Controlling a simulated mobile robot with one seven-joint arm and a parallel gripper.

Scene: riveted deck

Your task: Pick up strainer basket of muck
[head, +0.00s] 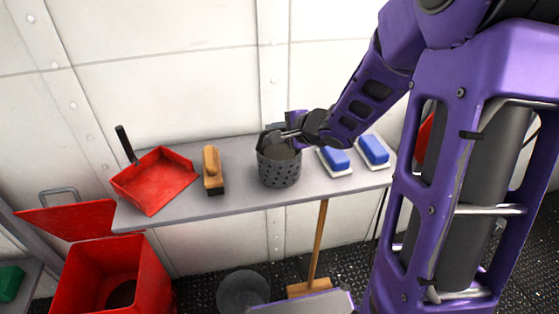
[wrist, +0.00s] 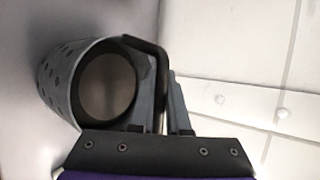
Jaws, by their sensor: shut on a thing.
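The strainer basket (head: 279,170) is a grey perforated cylinder with brown muck inside. It stands upright at the shelf, near the middle of the head view; I cannot tell whether it touches the shelf or is just off it. My gripper (head: 284,136) is at the top of the basket, reaching in from the right. In the wrist view the basket (wrist: 62,85) is at the left with its dark handle (wrist: 150,62) between the jaws, and my gripper (wrist: 168,105) is shut on that handle. The muck (wrist: 106,85) shows inside the rim.
The grey shelf (head: 240,193) also holds a red dustpan (head: 155,182), a wooden brush (head: 213,172) and two blue-and-white scrubbers (head: 335,160) (head: 374,151). Below are an open red bin (head: 110,270), a grey bucket (head: 242,290) and a broom (head: 317,245). A white wall is close behind.

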